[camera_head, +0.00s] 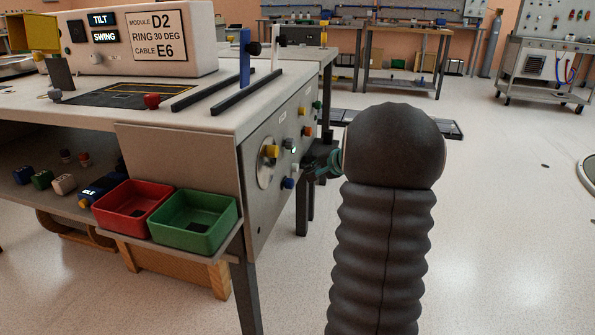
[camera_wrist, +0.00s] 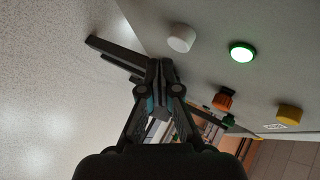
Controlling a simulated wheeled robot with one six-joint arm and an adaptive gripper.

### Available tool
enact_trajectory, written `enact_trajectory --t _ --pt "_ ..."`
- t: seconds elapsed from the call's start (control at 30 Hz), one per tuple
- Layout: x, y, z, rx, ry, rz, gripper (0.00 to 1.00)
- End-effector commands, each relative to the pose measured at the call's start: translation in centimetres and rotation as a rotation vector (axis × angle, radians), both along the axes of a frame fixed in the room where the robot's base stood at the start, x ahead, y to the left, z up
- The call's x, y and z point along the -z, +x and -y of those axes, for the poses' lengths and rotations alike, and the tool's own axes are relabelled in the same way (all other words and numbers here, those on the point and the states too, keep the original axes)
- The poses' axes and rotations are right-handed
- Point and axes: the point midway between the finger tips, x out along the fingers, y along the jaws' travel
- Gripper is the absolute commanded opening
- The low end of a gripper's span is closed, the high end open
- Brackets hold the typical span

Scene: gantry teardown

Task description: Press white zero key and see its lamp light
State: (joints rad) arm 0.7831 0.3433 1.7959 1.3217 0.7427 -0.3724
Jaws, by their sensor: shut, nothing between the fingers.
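The white round key (camera_wrist: 181,38) sticks out of the grey side panel in the wrist view. Beside it a round lamp (camera_wrist: 242,52) glows bright green-white with a green rim. My gripper (camera_wrist: 160,68) is shut and empty, its tips pointing towards the panel. In the picture the tips stand just below the white key, with a visible gap between them. In the head view my gripper (camera_head: 318,164) is at the panel (camera_head: 258,205) on the bench's right end, partly hidden by my dark arm. The lit lamp is a small bright spot there (camera_head: 293,149).
An orange knob (camera_wrist: 223,99) and a yellow knob (camera_wrist: 289,114) sit on the same panel. A yellow handle on a round plate (camera_head: 265,170) protrudes there too. Red (camera_head: 168,190) and green bins (camera_head: 232,208) stand on a low shelf. The floor to the right is open.

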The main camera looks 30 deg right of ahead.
Motion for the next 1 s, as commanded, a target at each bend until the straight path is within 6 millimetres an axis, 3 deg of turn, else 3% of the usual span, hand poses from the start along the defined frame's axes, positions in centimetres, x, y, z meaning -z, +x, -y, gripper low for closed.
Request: enact_trajectory --t 0.27,1.0 --pt "0.0 -0.1 0.1 0.001 -0.001 0.000 0.00" --pt "0.0 -4.4 3.8 0.000 0.000 0.000 0.00"
